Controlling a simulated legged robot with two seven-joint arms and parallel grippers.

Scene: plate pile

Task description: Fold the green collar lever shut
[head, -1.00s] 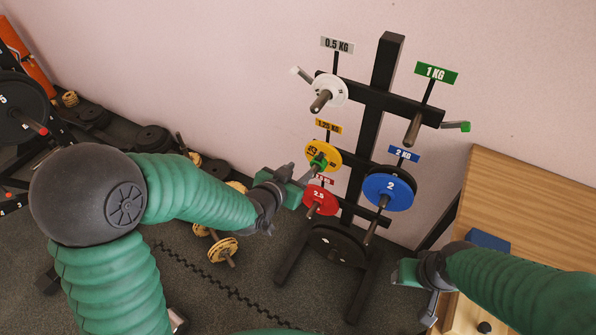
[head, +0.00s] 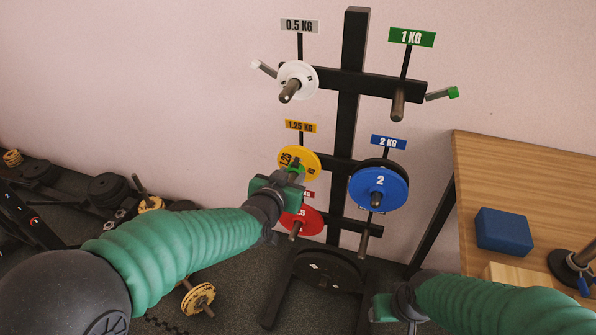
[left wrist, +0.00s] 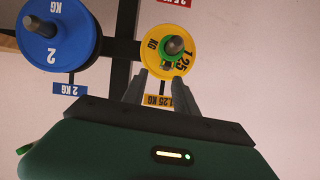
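A green collar (head: 297,166) sits on the peg in front of the yellow 1.25 kg plate (head: 285,158). In the left wrist view the collar (left wrist: 164,53) rings the peg against the yellow plate (left wrist: 152,38). A small green part sticks out at the collar; the lever's exact angle is too small to tell. My left gripper (head: 287,179) is just in front of the collar and partly hides it and the plate. In the left wrist view its two fingers (left wrist: 163,82) are apart and empty, pointing at the collar. My right gripper (head: 380,307) hangs low, away from the collar.
A red plate (head: 304,220) hangs just below my left gripper. A blue 2 kg plate (head: 377,189) is to the right, a white plate (head: 300,76) above. The black rack post (head: 350,110) stands behind. A wooden table (head: 510,165) holds a blue block (head: 503,231).

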